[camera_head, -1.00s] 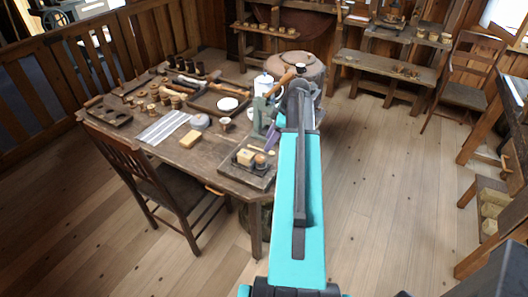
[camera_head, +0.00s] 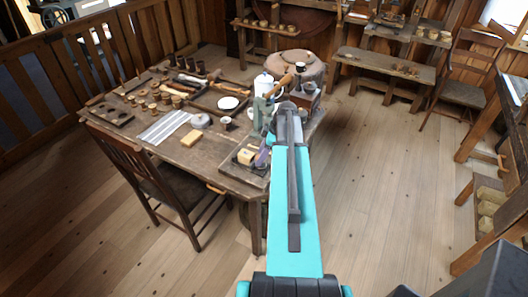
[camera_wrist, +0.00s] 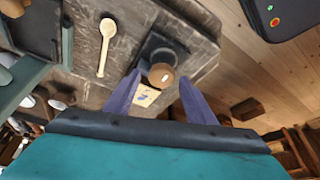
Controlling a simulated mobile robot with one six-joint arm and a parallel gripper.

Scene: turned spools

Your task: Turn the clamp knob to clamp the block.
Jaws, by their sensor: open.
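The clamp knob (camera_wrist: 161,76) is a round brown cap with a small white mark, in front of a black clamp body (camera_wrist: 165,50) in the wrist view. The pale yellow block (camera_head: 246,156) sits on the clamp's tray at the table's near right corner. It also shows beside the knob in the wrist view (camera_wrist: 147,96), partly hidden. My gripper (camera_wrist: 159,80) is open, its purple fingers on either side of the knob in the picture; I cannot tell whether they touch it.
A wooden spoon (camera_wrist: 106,45) lies on the table near the clamp. A grey-green upright tool (camera_head: 262,115) and a white pot (camera_head: 263,83) stand behind my gripper. A chair (camera_head: 165,185) stands at the table's front.

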